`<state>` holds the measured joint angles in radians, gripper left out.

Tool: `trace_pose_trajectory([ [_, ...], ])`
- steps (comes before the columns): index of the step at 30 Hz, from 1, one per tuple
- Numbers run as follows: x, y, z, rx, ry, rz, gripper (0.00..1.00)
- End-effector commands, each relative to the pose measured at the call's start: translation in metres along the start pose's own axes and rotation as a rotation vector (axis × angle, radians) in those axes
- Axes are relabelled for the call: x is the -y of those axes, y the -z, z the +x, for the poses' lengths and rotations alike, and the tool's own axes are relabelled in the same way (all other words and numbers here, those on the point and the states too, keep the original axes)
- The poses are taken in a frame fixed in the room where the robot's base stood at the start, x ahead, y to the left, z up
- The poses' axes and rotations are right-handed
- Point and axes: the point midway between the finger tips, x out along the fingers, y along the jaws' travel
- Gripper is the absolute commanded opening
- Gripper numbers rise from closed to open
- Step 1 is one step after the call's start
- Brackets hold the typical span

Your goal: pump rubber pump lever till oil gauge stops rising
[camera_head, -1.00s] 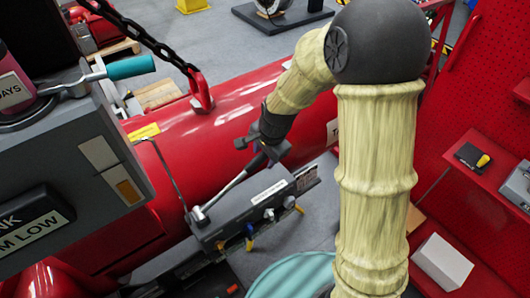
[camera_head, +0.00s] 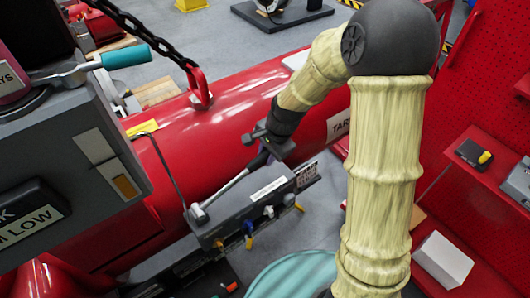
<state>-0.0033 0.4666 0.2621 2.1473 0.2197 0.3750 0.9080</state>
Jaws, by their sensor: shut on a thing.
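The pump lever (camera_head: 226,188) is a thin metal rod rising to the right from a pivot on the dark grey pump block (camera_head: 262,210). My gripper (camera_head: 264,150) is shut on the upper end of the lever, where a dark purple grip partly shows. The fingers hide most of that grip. An orange-brown window (camera_head: 125,187) on the grey cabinet at the left may be the oil gauge; its level is too small to read.
A red tank (camera_head: 225,120) lies behind the pump block, with a chain (camera_head: 150,40) hooked to it. The grey cabinet (camera_head: 75,150) with a teal-handled lever (camera_head: 126,57) stands at left. Red shelves (camera_head: 480,170) stand at right. Small coloured valves (camera_head: 248,235) line the block's front.

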Motion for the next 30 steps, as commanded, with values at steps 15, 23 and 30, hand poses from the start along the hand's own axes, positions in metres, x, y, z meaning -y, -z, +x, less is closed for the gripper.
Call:
trace_pose_trajectory([
  [15,-0.016,0.019,0.056,0.222,0.026,0.056,0.00],
  [23,-0.016,0.020,0.057,0.244,0.033,0.058,0.00],
  [30,-0.015,0.020,0.056,0.243,0.033,0.057,0.44],
])
